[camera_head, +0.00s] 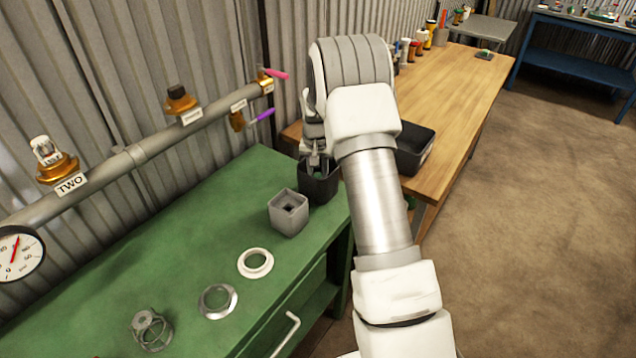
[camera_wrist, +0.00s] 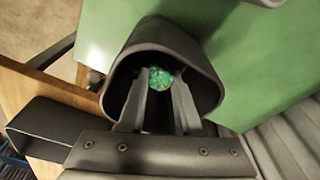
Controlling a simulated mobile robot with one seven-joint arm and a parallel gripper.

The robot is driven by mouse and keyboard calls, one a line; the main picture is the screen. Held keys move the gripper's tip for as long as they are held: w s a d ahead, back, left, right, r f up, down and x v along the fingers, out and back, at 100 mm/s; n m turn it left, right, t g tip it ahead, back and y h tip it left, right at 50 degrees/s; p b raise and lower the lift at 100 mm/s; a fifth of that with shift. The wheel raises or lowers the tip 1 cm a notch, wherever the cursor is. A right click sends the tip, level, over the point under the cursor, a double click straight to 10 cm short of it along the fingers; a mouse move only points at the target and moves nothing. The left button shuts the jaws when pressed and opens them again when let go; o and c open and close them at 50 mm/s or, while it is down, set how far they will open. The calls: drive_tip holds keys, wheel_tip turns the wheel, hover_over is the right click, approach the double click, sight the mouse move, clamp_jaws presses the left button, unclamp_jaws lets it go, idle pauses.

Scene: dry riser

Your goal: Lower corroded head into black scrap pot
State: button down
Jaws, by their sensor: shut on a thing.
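The black scrap pot (camera_head: 320,188) stands at the far right corner of the green bench, and its rim and inside show in the wrist view (camera_wrist: 205,62). My gripper (camera_head: 316,160) is over the pot, pointing down. In the wrist view my two fingers (camera_wrist: 158,85) reach into the pot's mouth. They are shut on the corroded head (camera_wrist: 160,78), a small round green speckled piece. The head appears inside the pot's mouth; its height above the bottom cannot be told. In the head view the head is hidden.
A grey square pot (camera_head: 288,212) stands close beside the black pot. A white ring (camera_head: 255,263), a metal ring (camera_head: 217,301) and a wire-like fitting (camera_head: 151,329) lie on the green bench (camera_head: 190,250). A black tray (camera_head: 414,150) sits on the wooden bench. The pipe (camera_head: 150,145) runs along the wall.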

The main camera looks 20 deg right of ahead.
drive_tip(key=shift+f, duration=0.4)
drive_tip(key=c, duration=0.5)
unclamp_jaws()
drive_tip(key=shift+r, duration=0.1)
